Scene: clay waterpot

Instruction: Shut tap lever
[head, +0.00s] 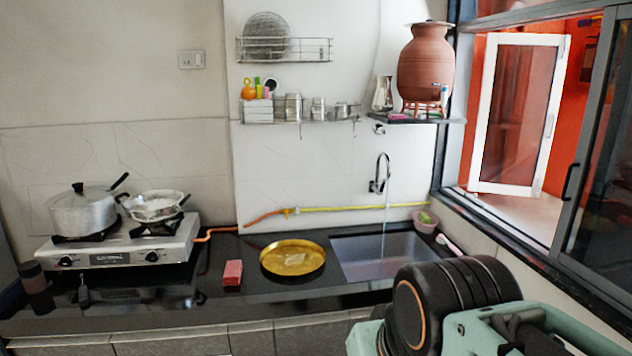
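The kitchen tap (384,160) is a curved metal spout on the tiled wall above the sink. Its small dark lever and body (376,186) sit at the base of the spout, too small to tell the lever's exact angle. A thin pale stream of water (385,225) falls from the spout into the sink (358,258). My arm shows at the lower right, in front of the counter and apart from the tap. My gripper cannot be made out in this view.
A clay waterpot (425,62) stands on a black shelf (400,120) above right of the tap. A yellow hose (350,208) runs along the wall below the tap. A golden plate (293,258) and red box (232,273) lie left of the sink; a stove (115,258) is farther left.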

